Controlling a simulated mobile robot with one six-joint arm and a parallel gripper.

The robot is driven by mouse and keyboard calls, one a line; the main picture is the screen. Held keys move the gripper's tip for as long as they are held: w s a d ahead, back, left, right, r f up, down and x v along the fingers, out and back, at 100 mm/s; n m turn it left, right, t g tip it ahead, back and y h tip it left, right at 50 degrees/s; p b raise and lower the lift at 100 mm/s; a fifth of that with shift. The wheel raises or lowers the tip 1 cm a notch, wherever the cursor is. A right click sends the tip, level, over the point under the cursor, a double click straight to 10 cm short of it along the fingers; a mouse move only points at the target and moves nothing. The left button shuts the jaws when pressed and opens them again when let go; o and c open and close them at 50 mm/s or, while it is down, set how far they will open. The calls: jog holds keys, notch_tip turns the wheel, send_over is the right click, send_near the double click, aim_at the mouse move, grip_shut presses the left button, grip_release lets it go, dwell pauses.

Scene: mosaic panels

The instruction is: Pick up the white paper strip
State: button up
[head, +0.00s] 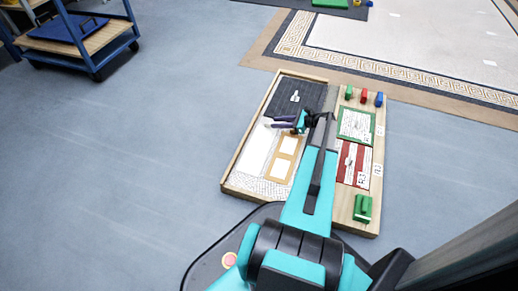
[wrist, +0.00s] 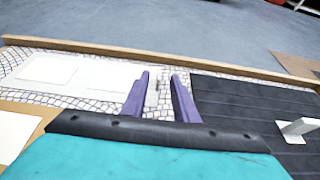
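Several white flat pieces are in view, and I cannot tell which is the white paper strip. A white piece (wrist: 46,69) and a second white piece (wrist: 101,76) lie on the pale mosaic, left of my fingers in the wrist view. A small white piece (head: 295,97) is on the dark panel (head: 291,88); it also shows at the wrist view's right edge (wrist: 298,127). My gripper (head: 283,122) has purple fingers (wrist: 160,78), apart with nothing clearly held between them. They are over the mosaic beside the dark panel's left edge in the wrist view.
A wooden rim (wrist: 170,53) borders the tray. A tan panel (head: 283,158) with white rectangles is nearer. A side board carries a green-framed panel (head: 373,127), a red panel (head: 374,170) and a green block (head: 363,208). A blue cart (head: 93,63) stands at upper left on open floor.

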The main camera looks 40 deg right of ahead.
jog(key=shift+w+f, duration=0.1)
dwell(0.3)
jog(key=b+x, duration=0.2)
jog(key=x, duration=0.1)
jog(key=shift+f+b, duration=0.1)
jog(key=shift+b, duration=0.25)
jog(key=shift+b+x, duration=0.55)
jog(key=shift+x, duration=0.45)
jog(key=shift+c, duration=0.6)
grip_shut()
